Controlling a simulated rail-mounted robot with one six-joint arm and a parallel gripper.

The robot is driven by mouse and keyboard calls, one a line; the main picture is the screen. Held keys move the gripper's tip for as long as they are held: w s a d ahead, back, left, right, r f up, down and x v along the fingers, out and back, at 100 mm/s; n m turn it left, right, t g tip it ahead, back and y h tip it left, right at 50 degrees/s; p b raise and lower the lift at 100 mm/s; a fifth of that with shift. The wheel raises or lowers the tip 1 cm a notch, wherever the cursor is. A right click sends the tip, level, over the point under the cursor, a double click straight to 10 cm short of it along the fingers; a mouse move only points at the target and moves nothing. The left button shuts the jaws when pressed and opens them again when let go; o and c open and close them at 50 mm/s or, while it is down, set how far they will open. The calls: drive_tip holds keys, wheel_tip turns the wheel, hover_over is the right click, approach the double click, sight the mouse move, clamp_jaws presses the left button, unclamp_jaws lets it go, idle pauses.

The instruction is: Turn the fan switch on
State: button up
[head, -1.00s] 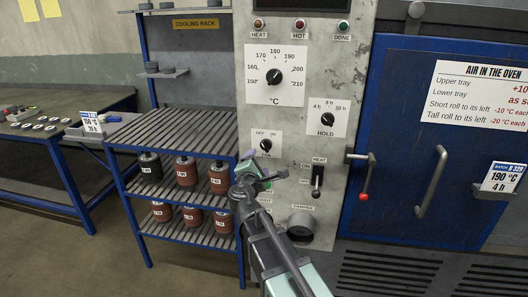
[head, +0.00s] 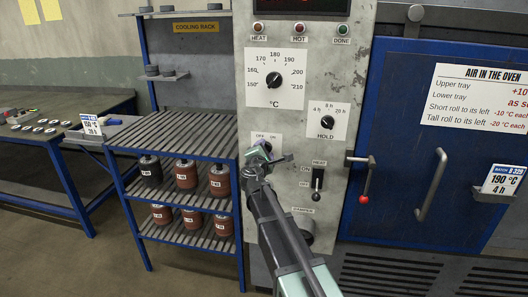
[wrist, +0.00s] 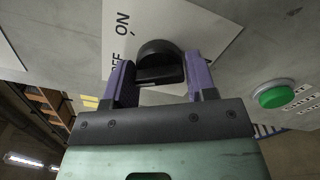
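The fan switch is a black rotary knob (wrist: 160,64) on a white plate with OFF and ON lettering (wrist: 205,25), seen in the wrist view. In the head view its plate (head: 277,138) shows only partly, and my gripper hides the knob. My gripper (head: 263,155) is at the grey control panel, in front of this plate. In the wrist view my gripper (wrist: 160,72) is open, with one purple finger on each side of the knob. The fingers look apart from the knob's sides. I cannot tell which way the knob points.
A green button (wrist: 271,95) sits right of the fingers in the wrist view. The HEAT lever (head: 317,182) is close right of my gripper, with the temperature dial (head: 274,80) and HOLD dial (head: 327,122) above. The cooling rack (head: 180,130) stands left, the blue oven door (head: 400,130) right.

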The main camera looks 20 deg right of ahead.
drive_tip(key=c, duration=0.5)
drive_tip(key=shift+m, duration=0.4)
drive_tip(key=m, duration=0.5)
drive_tip(key=shift+r, duration=0.1)
drive_tip(key=m, duration=0.6)
drive_tip(key=shift+r, duration=0.1)
